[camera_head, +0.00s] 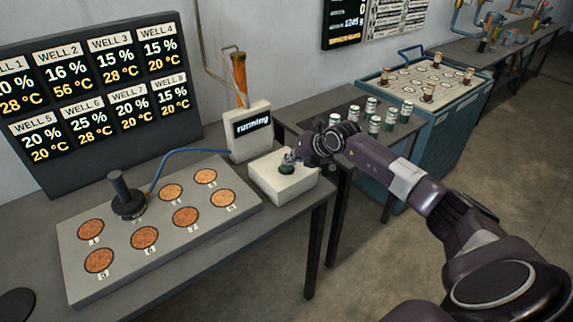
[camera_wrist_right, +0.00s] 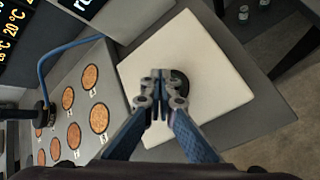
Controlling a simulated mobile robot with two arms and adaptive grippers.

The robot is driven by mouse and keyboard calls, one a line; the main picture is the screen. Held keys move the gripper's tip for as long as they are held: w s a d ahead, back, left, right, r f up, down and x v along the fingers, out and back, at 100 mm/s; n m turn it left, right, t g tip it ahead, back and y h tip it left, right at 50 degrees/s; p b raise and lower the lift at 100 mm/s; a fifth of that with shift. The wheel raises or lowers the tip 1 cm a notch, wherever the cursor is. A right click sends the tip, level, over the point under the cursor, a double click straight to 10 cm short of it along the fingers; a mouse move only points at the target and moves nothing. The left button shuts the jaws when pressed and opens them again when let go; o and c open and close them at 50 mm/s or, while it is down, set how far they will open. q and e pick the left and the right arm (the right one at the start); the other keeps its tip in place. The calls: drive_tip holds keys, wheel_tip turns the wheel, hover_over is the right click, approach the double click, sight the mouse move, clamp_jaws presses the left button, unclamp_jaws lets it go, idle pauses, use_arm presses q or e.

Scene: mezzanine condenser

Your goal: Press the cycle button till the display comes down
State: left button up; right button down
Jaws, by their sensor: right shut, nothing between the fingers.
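The cycle button (camera_head: 287,170) is a dark round knob on top of a pale box (camera_head: 283,186) at the table's right end. My right gripper (camera_head: 289,159) is shut and empty, pointing down right over the button. In the right wrist view its fingertips (camera_wrist_right: 161,76) hide part of the dark button (camera_wrist_right: 181,83). I cannot tell whether they touch it. A small display (camera_head: 252,125) behind the box reads "running". The large wall display (camera_head: 100,95) lists several wells with percentages and temperatures; well 2 shows 56 °C. My left gripper is not in view.
A grey plate (camera_head: 160,252) with several numbered copper-coloured wells lies left of the box. A black probe (camera_head: 125,195) with a blue cable stands on it. Several small jars (camera_head: 373,126) stand on a side table behind my right arm. A teal cart (camera_head: 440,125) is beyond.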

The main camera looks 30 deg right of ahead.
sight(288, 167)
drive_tip(key=shift+r+p, duration=0.45)
drive_tip(key=shift+r, duration=0.35)
drive_tip(key=shift+r+p, duration=1.85)
drive_tip(key=shift+r, duration=0.75)
drive_tip(key=shift+f, duration=0.1)
